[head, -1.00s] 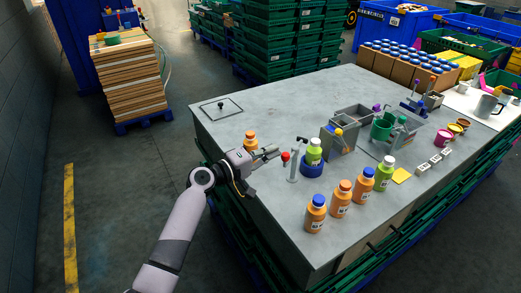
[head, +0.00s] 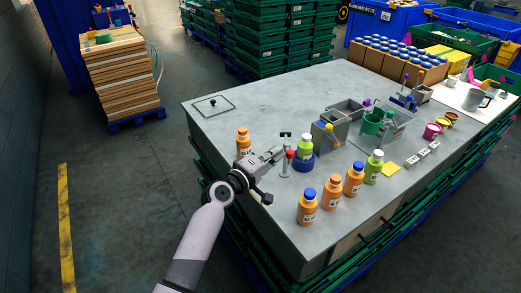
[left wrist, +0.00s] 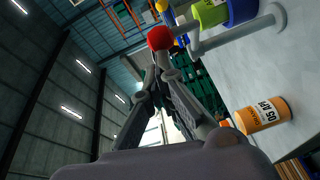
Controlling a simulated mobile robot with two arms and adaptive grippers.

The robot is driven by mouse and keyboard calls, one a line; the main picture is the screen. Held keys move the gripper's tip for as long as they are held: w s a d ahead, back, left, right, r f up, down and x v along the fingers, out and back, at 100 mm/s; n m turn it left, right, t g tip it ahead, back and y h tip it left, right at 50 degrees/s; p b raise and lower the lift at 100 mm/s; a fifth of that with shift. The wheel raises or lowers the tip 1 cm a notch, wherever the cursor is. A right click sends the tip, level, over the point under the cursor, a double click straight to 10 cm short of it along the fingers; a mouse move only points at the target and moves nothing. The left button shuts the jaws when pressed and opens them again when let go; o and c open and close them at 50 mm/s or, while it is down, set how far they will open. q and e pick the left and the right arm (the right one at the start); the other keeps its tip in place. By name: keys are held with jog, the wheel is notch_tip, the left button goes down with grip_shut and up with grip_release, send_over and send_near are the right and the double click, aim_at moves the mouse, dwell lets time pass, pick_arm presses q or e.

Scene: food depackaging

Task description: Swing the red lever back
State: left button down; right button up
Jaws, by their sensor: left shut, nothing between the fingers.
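The red lever's round knob (head: 290,154) stands by a grey post (head: 284,168), beside a green bottle (head: 305,150) seated in a blue ring holder (head: 303,165). My left gripper (head: 278,153) is shut and empty, with its fingertips just left of the knob. In the left wrist view the red knob (left wrist: 159,38) shows right at the tips of the shut fingers (left wrist: 162,62); I cannot tell whether they touch. The grey lever arm (left wrist: 236,32) runs right from near the knob. My right gripper is not in view.
An orange bottle (head: 243,143) stands close behind my left wrist. Orange bottles (head: 307,207) and a green one (head: 374,168) line the front of the grey table (head: 238,113). A grey bin with a yellow knob (head: 328,138) stands behind the holder. The table's back left is mostly clear.

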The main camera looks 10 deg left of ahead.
pick_arm(q)
jog(key=shift+s+d, duration=0.25)
jog(key=shift+d, duration=0.85)
pick_arm(e)
jog(key=shift+a, duration=0.3)
jog(key=shift+d, duration=0.3)
